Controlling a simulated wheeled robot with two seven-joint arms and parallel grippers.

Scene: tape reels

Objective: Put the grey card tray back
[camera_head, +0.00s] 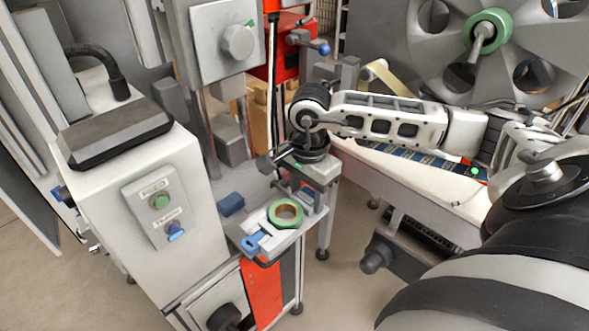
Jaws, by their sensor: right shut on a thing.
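My right gripper (292,166) reaches in from the right over the small work table, with its black wrist above the table's back right part. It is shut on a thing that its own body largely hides. A small grey piece shows at the fingers and fits the grey card tray, but its outline is not clear. My left gripper is not in view.
A green-rimmed tape reel (286,214) lies on the small table, with a blue clamp-like part (257,243) in front and a blue block (231,204) to its left. A white control cabinet (150,262) stands left. A conveyor (400,172) runs at right.

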